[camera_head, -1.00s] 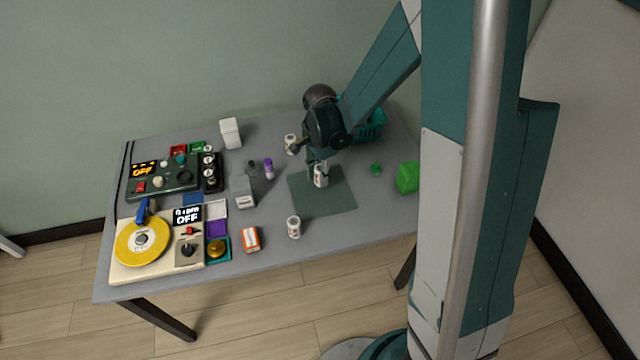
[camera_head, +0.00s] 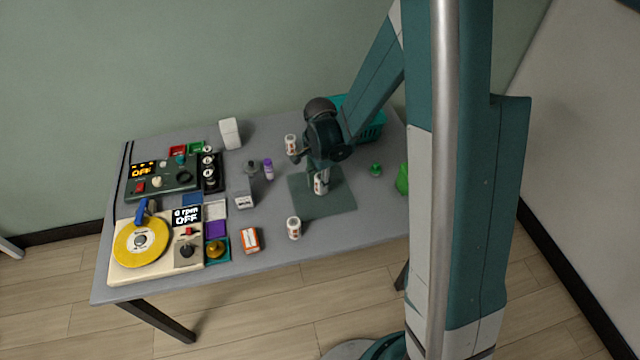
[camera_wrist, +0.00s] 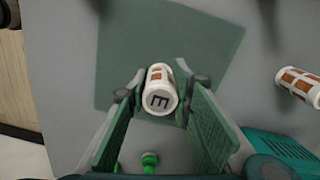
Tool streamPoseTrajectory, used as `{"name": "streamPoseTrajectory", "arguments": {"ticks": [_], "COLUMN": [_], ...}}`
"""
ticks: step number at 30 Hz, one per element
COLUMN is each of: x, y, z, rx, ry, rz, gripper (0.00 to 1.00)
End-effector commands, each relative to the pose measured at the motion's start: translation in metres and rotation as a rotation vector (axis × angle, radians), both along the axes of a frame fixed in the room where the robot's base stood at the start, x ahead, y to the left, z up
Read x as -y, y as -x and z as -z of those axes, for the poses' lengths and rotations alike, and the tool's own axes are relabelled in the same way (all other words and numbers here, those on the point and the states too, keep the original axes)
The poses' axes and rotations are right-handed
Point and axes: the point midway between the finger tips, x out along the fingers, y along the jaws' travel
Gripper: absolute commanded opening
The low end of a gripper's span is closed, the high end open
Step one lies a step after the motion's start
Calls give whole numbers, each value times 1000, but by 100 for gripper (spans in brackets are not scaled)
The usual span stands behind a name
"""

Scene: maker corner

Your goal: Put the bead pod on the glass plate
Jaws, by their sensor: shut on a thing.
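The bead pod (camera_head: 319,186) is a small white cylinder with orange-brown windows. My gripper (camera_head: 318,178) is shut on it, a finger on either side. In the wrist view the pod (camera_wrist: 160,90) shows a dark letter E on its near end, between the fingertips of my gripper (camera_wrist: 161,88). The glass plate (camera_head: 338,206) is a flat, dark green square on the table. The pod is over the plate in both views; whether it touches the plate I cannot tell. The plate (camera_wrist: 185,45) extends beyond the pod in the wrist view.
Similar pods stand in front of the plate (camera_head: 294,228) and behind it (camera_head: 291,144). An orange-white box (camera_head: 249,240), a grey device (camera_head: 244,198) and a purple bottle (camera_head: 268,168) are left. A green piece (camera_head: 376,169) and a teal basket (camera_head: 370,127) are right.

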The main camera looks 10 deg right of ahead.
Motion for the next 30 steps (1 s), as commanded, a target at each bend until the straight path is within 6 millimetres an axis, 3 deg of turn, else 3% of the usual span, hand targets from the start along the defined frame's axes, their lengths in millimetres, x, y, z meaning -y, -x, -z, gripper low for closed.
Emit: {"name": "streamPoseTrajectory", "arguments": {"ticks": [13, 14, 17, 30], "x": [0, 0, 0, 0], "y": [0, 0, 0, 0], "z": [4, 4, 3, 1], "rx": [0, 0, 0, 0], "ry": [0, 0, 0, 0], "rz": [0, 0, 0, 0], "gripper": [11, 26, 38, 38]}}
